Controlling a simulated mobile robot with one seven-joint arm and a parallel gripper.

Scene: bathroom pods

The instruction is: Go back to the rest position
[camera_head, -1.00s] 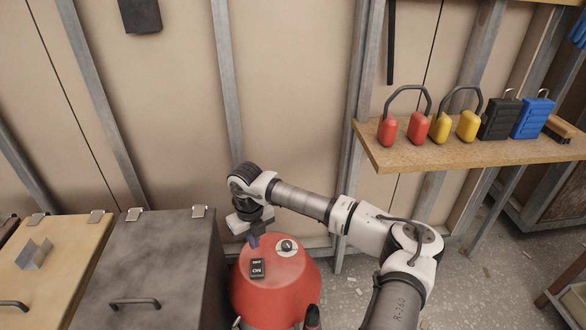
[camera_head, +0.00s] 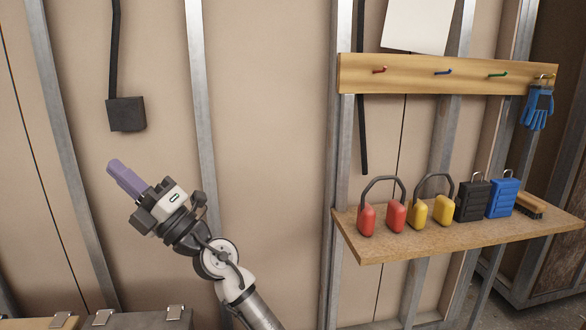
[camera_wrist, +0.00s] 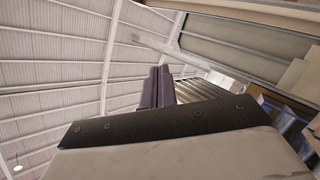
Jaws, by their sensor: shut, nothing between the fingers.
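My gripper (camera_head: 118,172) is raised in front of the beige wall panel, at the left of the head view. Its purple fingers are together and point up and to the left, with nothing between them. In the wrist view the fingers (camera_wrist: 157,86) stand side by side against the ceiling. The gripper touches nothing that I can see.
A dark box (camera_head: 126,114) with a cable hangs on the wall above my gripper. At right, a wooden shelf (camera_head: 450,236) holds red and yellow ear defenders (camera_head: 381,218), black and blue cases and a brush. A hook rail (camera_head: 445,78) holds blue gloves (camera_head: 538,106).

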